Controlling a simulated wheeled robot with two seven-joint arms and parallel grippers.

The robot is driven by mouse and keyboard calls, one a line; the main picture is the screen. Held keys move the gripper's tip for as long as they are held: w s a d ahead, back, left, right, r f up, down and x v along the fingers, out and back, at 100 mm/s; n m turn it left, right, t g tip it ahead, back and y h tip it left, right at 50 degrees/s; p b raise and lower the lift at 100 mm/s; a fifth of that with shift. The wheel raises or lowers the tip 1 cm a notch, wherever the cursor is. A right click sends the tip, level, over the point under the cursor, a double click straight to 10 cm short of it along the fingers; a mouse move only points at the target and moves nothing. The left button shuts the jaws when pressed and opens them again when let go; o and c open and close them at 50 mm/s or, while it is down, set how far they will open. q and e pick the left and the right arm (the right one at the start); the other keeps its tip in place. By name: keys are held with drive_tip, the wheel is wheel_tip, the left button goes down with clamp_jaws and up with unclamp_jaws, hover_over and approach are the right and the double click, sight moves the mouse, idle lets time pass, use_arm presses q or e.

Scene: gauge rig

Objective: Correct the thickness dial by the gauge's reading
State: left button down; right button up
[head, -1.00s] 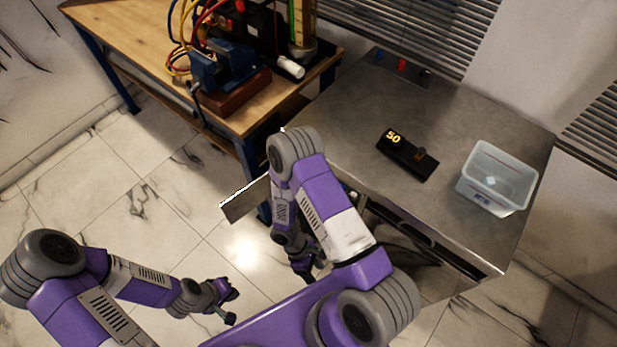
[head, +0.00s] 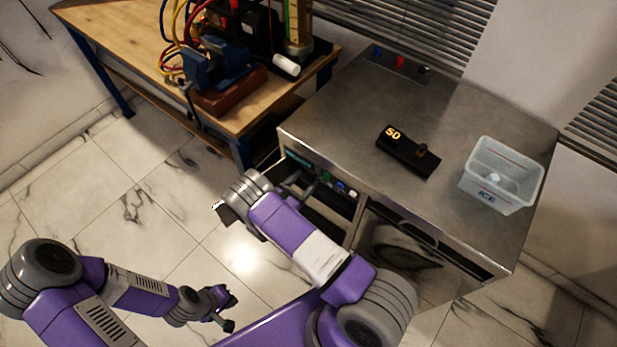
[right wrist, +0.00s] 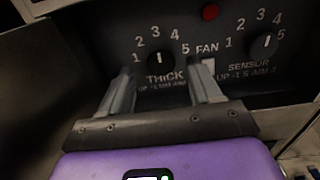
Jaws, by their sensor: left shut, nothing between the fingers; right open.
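The thickness dial (right wrist: 161,60), marked THICK, is a black knob on a dark panel with numbers 1 to 5. Its white mark points up, apparently between 3 and 4. My right gripper (right wrist: 164,84) is open in front of it, its fingers at either side of the knob's lower part; nothing is between them. I cannot tell whether they touch the panel. A black device (head: 408,152) showing a yellow "50" lies on the metal cabinet top; it may be the gauge. My left gripper (head: 223,309) is shut and empty over the floor.
Right of the dial are a white FAN switch (right wrist: 208,64), a SENSOR dial (right wrist: 264,45) and a red button (right wrist: 210,12). A clear bin (head: 500,175) marked ICE stands on the cabinet top (head: 350,115). A wooden bench (head: 110,45) holds a blue vise (head: 218,66).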

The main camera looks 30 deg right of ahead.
drive_tip(key=shift+x, duration=1.3)
drive_tip(key=c, duration=1)
drive_tip(key=shift+m, duration=0.3)
drive_tip(key=m+b, duration=0.1)
drive_tip(key=m, duration=0.2)
drive_tip(key=shift+s, duration=0.1)
drive_tip(key=shift+m+b, duration=0.4)
drive_tip(key=shift+m, duration=1.7)
